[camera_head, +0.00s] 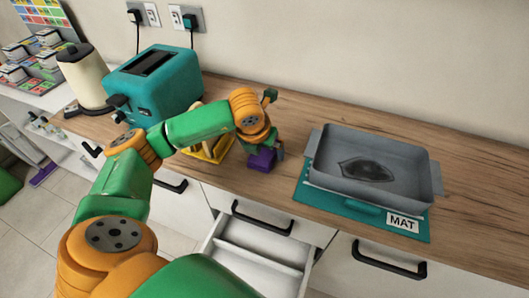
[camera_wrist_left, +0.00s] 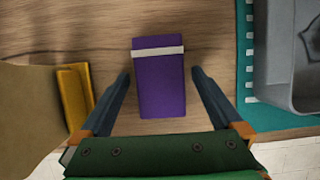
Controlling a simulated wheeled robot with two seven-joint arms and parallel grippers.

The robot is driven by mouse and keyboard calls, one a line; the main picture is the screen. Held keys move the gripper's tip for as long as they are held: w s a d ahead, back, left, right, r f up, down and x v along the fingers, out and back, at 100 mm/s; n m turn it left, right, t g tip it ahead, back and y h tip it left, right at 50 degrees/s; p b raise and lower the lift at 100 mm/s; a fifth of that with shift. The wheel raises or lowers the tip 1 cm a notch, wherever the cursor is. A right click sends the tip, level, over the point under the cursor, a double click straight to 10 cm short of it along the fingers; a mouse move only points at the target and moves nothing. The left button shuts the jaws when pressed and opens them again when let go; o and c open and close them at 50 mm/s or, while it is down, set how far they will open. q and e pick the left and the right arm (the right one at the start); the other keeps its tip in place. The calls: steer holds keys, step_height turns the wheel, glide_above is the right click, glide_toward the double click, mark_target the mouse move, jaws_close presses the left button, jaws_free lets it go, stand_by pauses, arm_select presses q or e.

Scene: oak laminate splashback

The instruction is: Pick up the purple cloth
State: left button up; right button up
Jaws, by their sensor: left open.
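The purple cloth (camera_head: 262,159) lies folded on the wooden counter, near its front edge. In the left wrist view the cloth (camera_wrist_left: 160,84) is a purple block with a pale band across it near its far end. My left gripper (camera_wrist_left: 160,78) is open, with one finger on each side of the cloth and gaps between fingers and cloth. In the head view the left gripper (camera_head: 271,150) is over the cloth and partly hides it. I cannot tell its exact height above the counter. My right gripper is not in view.
A yellow object (camera_head: 212,150) stands just left of the cloth, partly behind my arm. To the right, a grey roasting pan (camera_head: 432,180) sits on a teal mat (camera_head: 370,218). A teal toaster (camera_head: 160,88) and cream kettle (camera_head: 84,75) stand further left. A drawer (camera_head: 258,262) below is open.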

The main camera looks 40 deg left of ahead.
arm_select(q)
steer(key=shift+f+b, duration=0.25)
steer(key=shift+b, duration=0.05)
steer(key=shift+c, duration=0.2)
steer(key=c, duration=1.2)
steer(key=shift+r+p, duration=0.4)
steer(key=shift+p, duration=0.1)
steer(key=shift+w+r, duration=0.1)
steer(key=shift+r, duration=0.05)
steer(key=shift+r+b, duration=0.65)
steer(key=shift+r, duration=0.15)
steer(key=s+d+r+p, duration=0.2)
steer(key=s+d+r, duration=0.5)
steer(key=s+r, duration=0.4)
steer(key=shift+s+d, duration=0.35)
steer(key=shift+s, duration=0.1)
